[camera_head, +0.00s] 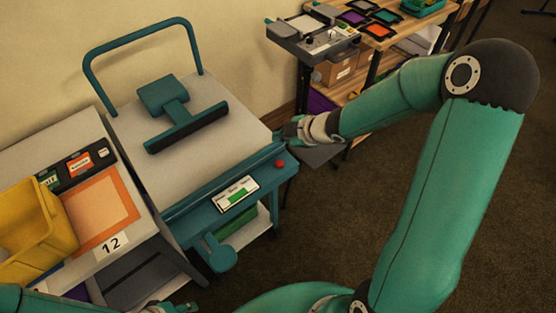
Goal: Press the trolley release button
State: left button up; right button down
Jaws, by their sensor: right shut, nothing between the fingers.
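The trolley has a grey top (200,155), a teal frame and a curved teal handle (130,40) at the back. A small red button (280,164) sits on its front right corner. My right gripper (284,136) is shut and empty, just behind and above the button, with a small gap between them in the picture. My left gripper (185,306) is only partly in view at the bottom edge, and its fingers are too cut off to read. A white label with a green field (236,195) is on the trolley's front.
A teal T-shaped part (178,112) lies on the trolley top. A teal pedal (220,252) sticks out below. At left, a bench marked 12 holds a yellow bin (45,245). A wooden workbench (425,25) stands behind my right arm. The floor (330,230) at right is clear.

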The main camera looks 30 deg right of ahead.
aim_at(281, 163)
notch_tip(281, 163, down, 9)
jog(key=b, duration=0.8)
jog(key=shift+b, duration=0.35)
dwell(0.9)
jog(key=shift+f+b, duration=0.3)
jog(key=shift+b, duration=0.05)
jog(key=shift+s+f+b, duration=0.1)
jog(key=shift+f+b, duration=0.35)
dwell(0.7)
jog(key=shift+r, duration=0.1)
jog(key=shift+r+p, duration=0.8)
jog(key=shift+p, duration=0.15)
jog(key=shift+r, duration=0.1)
